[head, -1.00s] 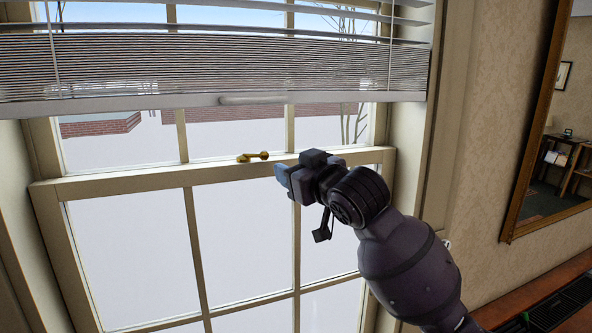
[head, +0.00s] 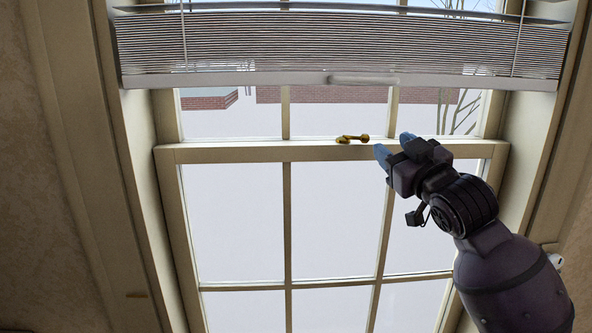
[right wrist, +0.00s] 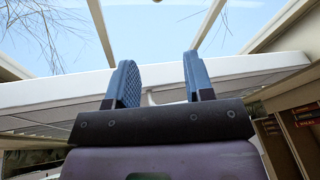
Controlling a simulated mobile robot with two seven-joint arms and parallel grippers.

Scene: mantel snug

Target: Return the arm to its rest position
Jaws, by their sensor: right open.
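My right arm comes in from the lower right in the head view. Its right gripper (head: 394,144) is open and empty, with blue fingertips pointing up and left. It is just right of the brass window latch (head: 353,139) on the meeting rail, with a small visible gap between them. In the right wrist view the two blue fingers (right wrist: 160,82) stand apart with nothing between them. My left gripper is not in view.
A sash window (head: 240,220) fills the middle. A partly raised blind (head: 340,50) with a pale bottom rail (head: 240,79) hangs above the gripper. The window's right side frame (head: 545,130) stands close to my arm. A wall (head: 50,180) is at the left.

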